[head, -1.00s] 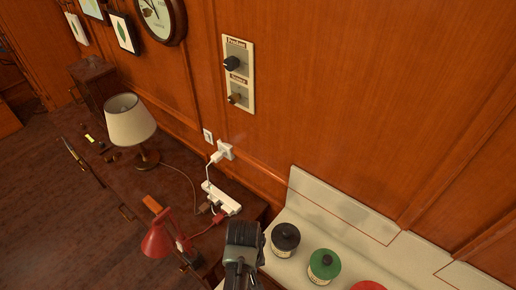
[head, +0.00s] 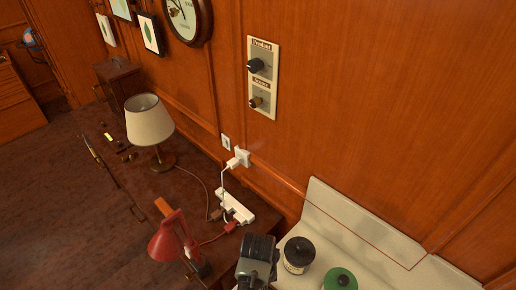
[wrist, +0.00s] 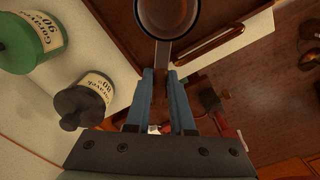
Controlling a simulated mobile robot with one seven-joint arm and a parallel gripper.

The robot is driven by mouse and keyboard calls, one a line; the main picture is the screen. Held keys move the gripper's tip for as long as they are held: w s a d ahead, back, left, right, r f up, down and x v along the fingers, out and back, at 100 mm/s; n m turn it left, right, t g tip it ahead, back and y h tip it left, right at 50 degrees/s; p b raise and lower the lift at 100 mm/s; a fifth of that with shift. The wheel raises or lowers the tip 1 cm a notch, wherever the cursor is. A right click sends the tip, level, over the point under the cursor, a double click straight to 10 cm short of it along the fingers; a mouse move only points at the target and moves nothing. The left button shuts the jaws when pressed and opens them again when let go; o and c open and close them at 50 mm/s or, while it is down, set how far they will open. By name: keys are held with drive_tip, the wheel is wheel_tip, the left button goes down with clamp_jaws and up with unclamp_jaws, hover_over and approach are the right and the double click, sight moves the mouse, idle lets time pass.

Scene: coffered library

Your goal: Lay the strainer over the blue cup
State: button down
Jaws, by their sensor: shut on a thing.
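In the wrist view my gripper (wrist: 161,78), with blue fingers, is shut on the handle of the strainer (wrist: 168,17). The strainer's round, dark-rimmed bowl is at the top edge of that view, partly cut off, beyond the fingertips. The handle runs from the bowl down between the fingers. In the head view only a dark part of my arm shows at the bottom, beside the counter; the strainer is not visible there. I see no blue cup in either view.
A black-lidded jar (head: 297,254) and a green-lidded jar (head: 340,280) stand on the pale counter (head: 350,235). Left of my arm, the dark desk holds a red lamp (head: 167,240), a white power strip (head: 235,207) and a cream-shaded lamp (head: 150,122). The wood-panelled wall rises behind.

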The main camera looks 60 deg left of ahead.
drive_tip(key=shift+f+b, duration=1.2)
drive_tip(key=shift+f, duration=0.85)
drive_tip(key=shift+f, duration=0.35)
drive_tip(key=c, duration=0.7)
unclamp_jaws()
wheel_tip(320, 180, up, 13)
drive_tip(key=shift+w+r+b, duration=0.1)
drive_tip(key=shift+b, duration=0.7)
